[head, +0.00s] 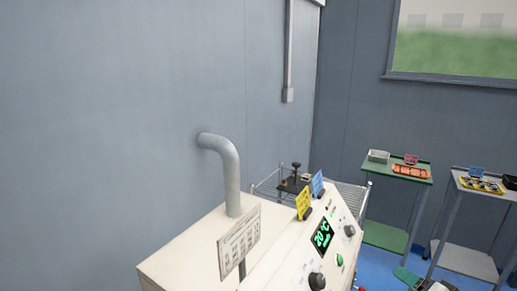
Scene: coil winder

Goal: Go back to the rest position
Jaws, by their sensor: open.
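My gripper does not show in the head view, and I cannot tell where it is. The cream machine (190,248) fills the lower middle of the view. Its sloped front has a display with green digits (321,239), a green button (340,260) and dark knobs (317,281). A yellow card (303,203) and a blue card (317,184) stand at its upper edge. A labelled plate (239,240) stands on its top.
A grey pipe (232,180) runs from the wall into the machine. Behind stands a wire rack (350,193) with a dark device (294,180). A green table (393,172) and a grey table (462,186) hold trays at right. Some blue floor (378,271) shows between.

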